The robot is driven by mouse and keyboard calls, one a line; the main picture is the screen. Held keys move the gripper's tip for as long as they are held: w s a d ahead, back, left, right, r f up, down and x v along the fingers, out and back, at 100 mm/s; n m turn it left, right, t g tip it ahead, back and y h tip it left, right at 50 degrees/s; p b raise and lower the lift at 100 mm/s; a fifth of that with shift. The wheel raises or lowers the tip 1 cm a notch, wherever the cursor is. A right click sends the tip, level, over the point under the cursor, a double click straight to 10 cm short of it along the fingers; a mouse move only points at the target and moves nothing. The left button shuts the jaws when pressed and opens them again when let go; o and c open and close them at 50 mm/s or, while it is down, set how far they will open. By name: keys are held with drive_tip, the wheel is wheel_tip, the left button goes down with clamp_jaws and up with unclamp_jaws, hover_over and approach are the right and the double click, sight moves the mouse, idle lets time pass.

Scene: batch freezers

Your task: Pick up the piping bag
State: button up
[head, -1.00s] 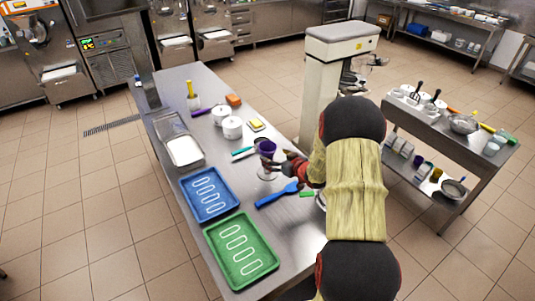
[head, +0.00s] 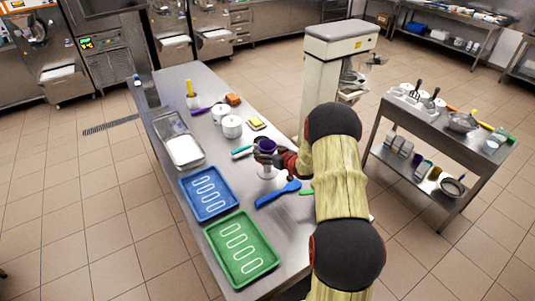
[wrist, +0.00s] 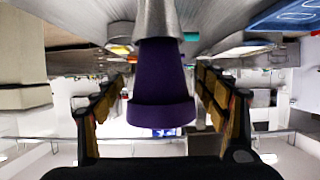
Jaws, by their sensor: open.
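The purple piping bag (head: 265,146) stands in a pale grey holder (head: 267,170) on the steel table. In the wrist view, which looks upside down, the purple bag (wrist: 161,85) hangs centrally below the grey holder (wrist: 158,20). My gripper (head: 262,154) is at the bag, and partly hides it in the head view. Its fingers are open, one on each side of the bag, with a visible gap on both sides in the wrist view.
A blue spatula (head: 277,194) lies just in front of the holder. White pots (head: 231,127), a blue tray (head: 209,193), a green tray (head: 241,249) and a steel pan (head: 184,151) share the table (head: 222,166). A side cart (head: 440,132) stands at the right.

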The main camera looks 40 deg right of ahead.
drive_tip(key=shift+c, duration=0.8)
drive_tip(key=c, duration=1.1)
drive_tip(key=shift+c, duration=0.3)
drive_tip(key=shift+r, duration=0.1)
